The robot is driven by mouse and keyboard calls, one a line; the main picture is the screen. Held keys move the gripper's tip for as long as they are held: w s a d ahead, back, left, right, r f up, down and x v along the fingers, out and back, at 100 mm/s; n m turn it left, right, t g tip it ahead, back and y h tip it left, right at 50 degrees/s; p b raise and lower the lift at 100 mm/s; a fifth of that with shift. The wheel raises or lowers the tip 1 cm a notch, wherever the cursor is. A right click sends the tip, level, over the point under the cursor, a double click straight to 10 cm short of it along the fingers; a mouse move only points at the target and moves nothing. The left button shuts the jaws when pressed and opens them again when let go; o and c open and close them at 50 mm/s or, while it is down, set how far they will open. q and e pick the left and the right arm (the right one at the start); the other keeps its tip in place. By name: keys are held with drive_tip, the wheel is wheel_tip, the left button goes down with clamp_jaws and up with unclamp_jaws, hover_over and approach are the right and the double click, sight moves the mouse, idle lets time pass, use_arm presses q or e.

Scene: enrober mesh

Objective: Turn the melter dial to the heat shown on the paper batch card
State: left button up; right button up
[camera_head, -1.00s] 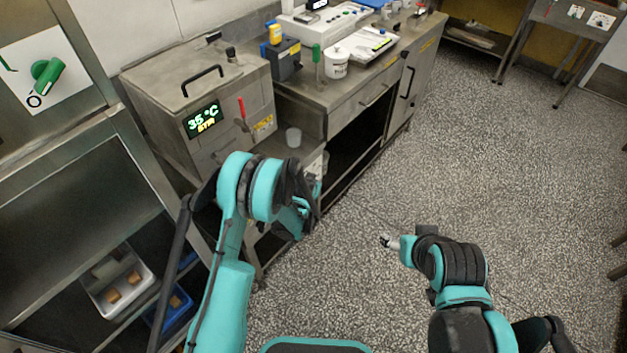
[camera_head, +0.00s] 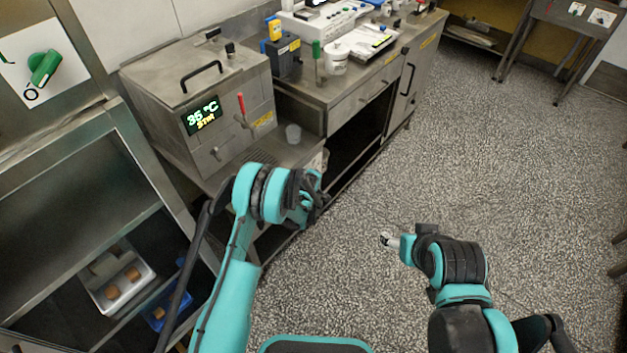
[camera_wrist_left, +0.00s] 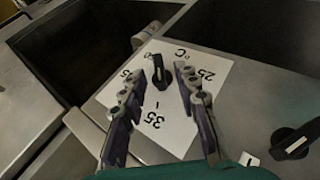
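The melter dial (camera_wrist_left: 161,74) is a black knob on a white plate (camera_wrist_left: 178,122) marked °C, with 25 and 35 legible, in the left wrist view. My left gripper (camera_wrist_left: 160,70) is open, its fingers on either side of the knob; contact cannot be told. In the head view my left gripper (camera_head: 312,194) is low in front of the melter (camera_head: 190,95), and the dial is hidden. My right gripper (camera_head: 388,240) is over the floor, too small to read. A paper on the counter (camera_head: 374,40) is unreadable.
A second black knob (camera_wrist_left: 292,144) sits right of the dial plate.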

use_arm(q)
drive_tip(key=shift+b+x, duration=0.3)
drive_tip(key=shift+x, duration=0.95)
clamp_jaws()
drive_tip(key=shift+s+a+f+n+t+h, duration=0.1)
drive_tip(key=shift+n+t+h, duration=0.05)
drive_tip(key=shift+t+h, duration=0.2)
drive_tip(key=shift+s+a+f+n+t+h, duration=0.15)
drive_tip(key=shift+t+h, duration=0.1)
drive_tip(key=shift+t, duration=0.2)
drive_tip(key=t+h, duration=0.1)
drive_tip(key=t, duration=0.2)
drive_tip(key=shift+n, duration=0.4)
